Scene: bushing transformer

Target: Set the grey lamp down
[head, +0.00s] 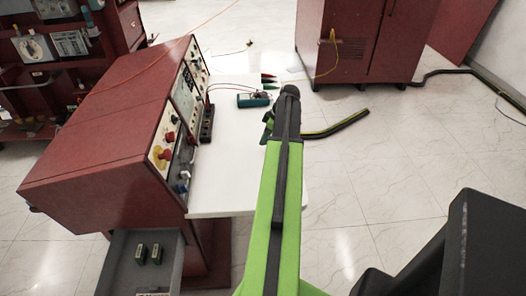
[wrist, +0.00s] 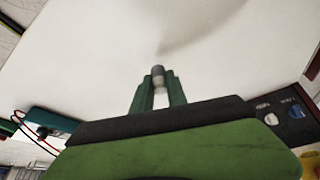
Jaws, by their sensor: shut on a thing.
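The grey lamp (wrist: 158,74) is a small rounded grey piece in the wrist view. My gripper (wrist: 160,90) has two green fingers shut on it, and its top shows beyond the fingertips. Behind it is the white tabletop (wrist: 95,50), with a soft shadow above the lamp in the picture. I cannot tell whether the lamp touches the tabletop. In the head view my green arm reaches over the white table (head: 230,180) and hides the lamp and most of the gripper.
A red control console (head: 115,130) with knobs stands on the table's left side. A teal meter (head: 254,99) with leads lies near the back. An open grey drawer (head: 115,270) holds small green parts. A red cabinet (head: 365,35) stands behind. The table's middle is bare.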

